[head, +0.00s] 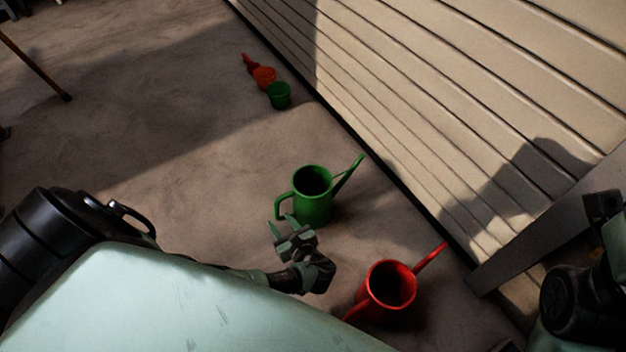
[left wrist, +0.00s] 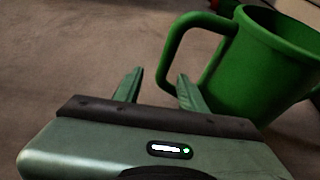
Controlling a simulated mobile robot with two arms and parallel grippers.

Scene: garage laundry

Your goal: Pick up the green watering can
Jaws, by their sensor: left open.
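The green watering can (head: 314,207) stands upright on the concrete floor by the siding wall. Its spout points up and right, and its handle faces left. My left gripper (head: 281,226) is open and low beside the can, near the handle. In the left wrist view the can (left wrist: 262,65) fills the upper right, with its handle arching toward my open left fingers (left wrist: 157,76). The right finger overlaps the handle's lower part, so I cannot tell if they touch. Nothing shows held between the fingers. Part of my right arm shows at the right edge; its jaw state is unclear.
A red watering can (head: 377,302) stands close to the right of my left gripper. A small green pot (head: 279,96), an orange pot (head: 264,77) and a red item (head: 250,63) lie farther along the wall (head: 420,110). Floor to the left of the green can is clear.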

